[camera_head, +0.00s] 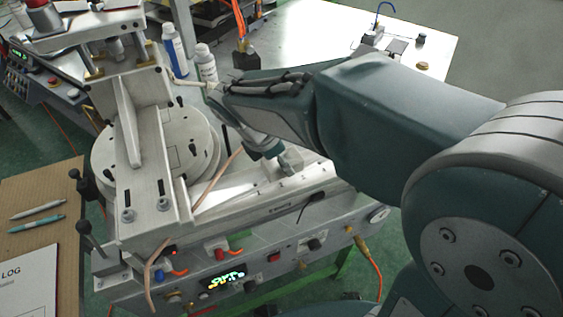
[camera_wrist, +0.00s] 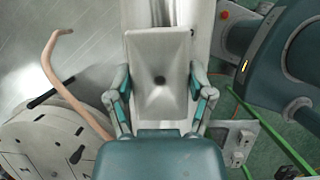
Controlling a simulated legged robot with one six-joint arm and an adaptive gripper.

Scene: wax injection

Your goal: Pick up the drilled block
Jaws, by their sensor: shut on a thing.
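The drilled block (camera_wrist: 160,55) is a pale grey piece with a dark round hole in its middle. It fills the centre of the wrist view. My gripper (camera_wrist: 161,88) has one finger along its left side and one along its right side, and is shut on it. In the head view my arm reaches in from the right, and my wrist points down over the front of the machine. There the arm hides most of my gripper, and I cannot tell whether the block touches the surface below.
The machine (camera_head: 228,255) has a round turntable (camera_head: 103,157) and a tall bracket on its left. A bent tan tube (camera_wrist: 57,82) rises beside my gripper. Two bottles (camera_head: 206,65) stand behind my arm. A board with pens (camera_head: 75,170) lies at the left.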

